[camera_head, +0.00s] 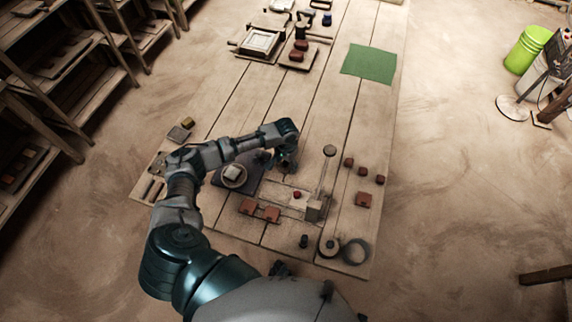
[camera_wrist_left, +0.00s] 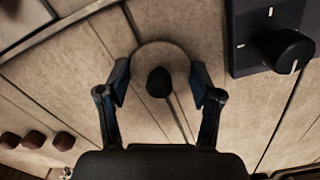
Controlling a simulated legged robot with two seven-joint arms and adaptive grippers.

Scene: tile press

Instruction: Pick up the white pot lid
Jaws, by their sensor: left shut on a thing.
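A pale round lid (camera_wrist_left: 160,52) with a dark knob (camera_wrist_left: 159,82) shows in the left wrist view, seen from above. My left gripper (camera_wrist_left: 160,75) has its two fingers on opposite sides of the lid's rim and is shut on it. In the head view the left gripper (camera_head: 285,160) is over the planked table, just right of a dark hotplate (camera_head: 250,187). The lid is mostly hidden behind the gripper there. Its height above the planks is hard to tell. My right gripper cannot be made out.
A white round item (camera_head: 233,175) sits on the hotplate, whose black dial (camera_wrist_left: 288,50) shows in the wrist view. Reddish-brown blocks (camera_head: 364,200) lie to the right. A green mat (camera_head: 369,64) and a press frame (camera_head: 260,43) are farther back. The middle planks behind the gripper are clear.

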